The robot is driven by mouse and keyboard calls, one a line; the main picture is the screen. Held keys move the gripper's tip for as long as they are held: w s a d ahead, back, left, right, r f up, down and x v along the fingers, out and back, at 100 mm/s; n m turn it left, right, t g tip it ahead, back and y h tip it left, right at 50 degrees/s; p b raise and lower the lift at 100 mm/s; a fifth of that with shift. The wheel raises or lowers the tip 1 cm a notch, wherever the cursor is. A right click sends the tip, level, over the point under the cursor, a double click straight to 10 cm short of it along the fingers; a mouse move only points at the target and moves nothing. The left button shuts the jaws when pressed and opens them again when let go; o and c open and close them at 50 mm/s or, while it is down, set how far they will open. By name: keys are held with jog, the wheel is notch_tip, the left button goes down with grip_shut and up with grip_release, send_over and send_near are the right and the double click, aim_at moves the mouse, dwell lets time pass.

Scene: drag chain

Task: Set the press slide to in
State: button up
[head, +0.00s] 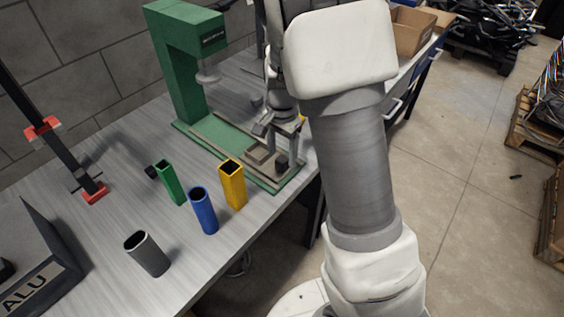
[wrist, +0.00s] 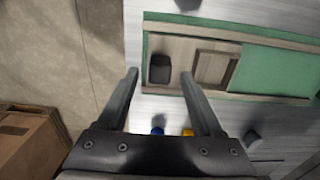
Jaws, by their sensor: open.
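The green press (head: 180,60) stands at the back of the bench, with its ram (head: 207,76) over the green base. The press slide (head: 257,153) is a grey plate with a square recess, lying between two rails at the outer, front end of the base, away from the ram. A dark block-shaped handle (head: 282,162) stands on its outer end. The wrist view shows the slide's recess (wrist: 213,68) and the handle (wrist: 160,68). My gripper (wrist: 159,75) is open above the slide's outer end. The handle appears between the fingertips; contact cannot be told.
Green (head: 170,183), blue (head: 204,210), yellow (head: 232,184) and grey (head: 147,254) tubes stand on the bench left of the slide. A cardboard box (head: 411,30) sits at the back right. The bench's front edge is close to the slide's outer end.

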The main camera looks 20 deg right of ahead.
jog(key=shift+f, duration=1.45)
jog(key=shift+c, duration=0.3)
grip_shut()
